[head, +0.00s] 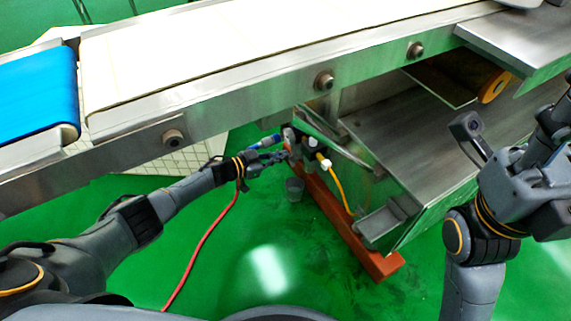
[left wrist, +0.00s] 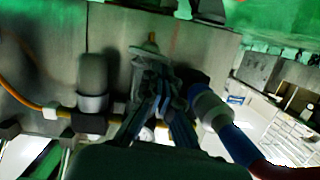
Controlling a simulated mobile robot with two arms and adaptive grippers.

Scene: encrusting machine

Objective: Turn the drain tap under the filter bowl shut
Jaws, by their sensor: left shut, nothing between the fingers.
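My left gripper (head: 279,156) reaches in from the left, below the conveyor, and is shut with nothing held. Its fingertips are at the filter unit (head: 312,146) on the machine frame. In the left wrist view, my left gripper (left wrist: 158,84) is in front of a pale, cloudy filter bowl (left wrist: 146,58) and hides part of it. A small brass-coloured piece (left wrist: 152,37), which looks like the drain tap, shows at the bowl's end. I cannot tell its turn position or whether the fingers touch it. Parts of my right gripper (head: 553,125) show at the right edge; its fingers are unclear.
A grey rounded cylinder (left wrist: 93,72) stands beside the bowl, with an orange hose (left wrist: 22,98) near it. A blue fitting (head: 265,143) is close to my left gripper. A small grey cup (head: 295,188) is below. The conveyor (head: 240,97) overhangs; a red hose (head: 205,243) hangs down.

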